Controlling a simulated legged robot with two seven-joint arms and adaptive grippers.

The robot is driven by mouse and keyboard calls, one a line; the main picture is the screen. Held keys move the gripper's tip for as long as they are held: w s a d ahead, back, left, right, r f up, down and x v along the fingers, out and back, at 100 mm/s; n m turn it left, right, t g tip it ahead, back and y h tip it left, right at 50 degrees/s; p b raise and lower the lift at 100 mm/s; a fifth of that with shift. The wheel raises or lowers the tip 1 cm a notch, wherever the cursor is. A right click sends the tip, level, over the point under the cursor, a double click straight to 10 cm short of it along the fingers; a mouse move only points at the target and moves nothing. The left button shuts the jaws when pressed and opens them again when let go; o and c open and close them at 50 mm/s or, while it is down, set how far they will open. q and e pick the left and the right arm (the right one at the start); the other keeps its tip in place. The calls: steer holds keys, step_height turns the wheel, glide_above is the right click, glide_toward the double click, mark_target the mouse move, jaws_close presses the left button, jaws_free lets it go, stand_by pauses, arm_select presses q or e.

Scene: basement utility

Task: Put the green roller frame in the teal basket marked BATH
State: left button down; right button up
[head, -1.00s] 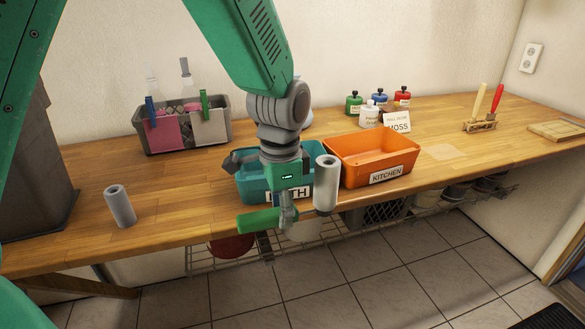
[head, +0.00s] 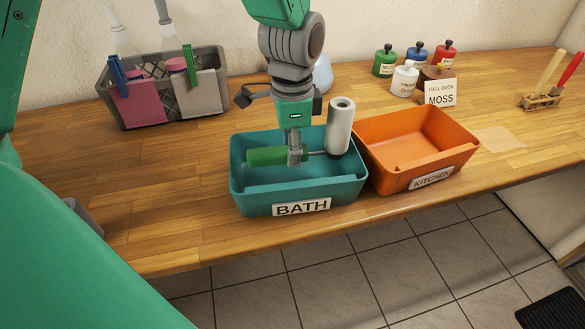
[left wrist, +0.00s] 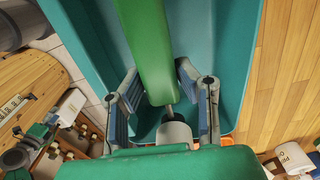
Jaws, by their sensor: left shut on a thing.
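The green roller frame has a green handle (head: 267,156), a thin metal rod and a pale grey roller sleeve (head: 340,127) at its right end. My left gripper (head: 296,154) is shut on it near the inner end of the handle. The frame appears over or within the opening of the teal basket (head: 300,190) marked BATH; contact with the basket cannot be told. In the left wrist view, the green handle (left wrist: 145,50) runs between my left gripper's fingers (left wrist: 165,98), with the teal basket (left wrist: 215,30) around it. My right gripper is not in view.
An orange basket (head: 405,150) marked KITCHEN stands right beside the teal one. A grey caddy (head: 207,83) with bottles and cloths is at the back left. The left worktop is largely clear.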

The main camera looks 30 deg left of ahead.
mark_target(293, 175)
arm_select(q)
step_height(293, 175, down, 3)
steer(key=shift+w+d+r, duration=0.1)
steer(key=shift+w+f, duration=0.1)
steer(key=shift+f, duration=0.3)
steer(key=f, duration=0.1)
steer(key=a+f, duration=0.1)
steer(key=f, duration=0.1)
steer(key=shift+a+f, duration=0.25)
steer(key=shift+f, duration=0.15)
steer(key=shift+d, duration=0.35)
steer(key=c, duration=1.3)
jaws_free()
steer(key=shift+d, duration=0.15)
steer(key=shift+o, duration=0.6)
steer(key=shift+d, duration=0.1)
steer(key=shift+a+r, duration=0.3)
steer(key=shift+r, duration=0.05)
steer(key=r, duration=1.1)
steer(key=shift+d+r, duration=0.15)
steer(key=shift+d, duration=0.05)
steer(key=shift+a+r, duration=0.15)
steer(key=shift+a, duration=0.1)
steer(key=shift+a, duration=0.1)
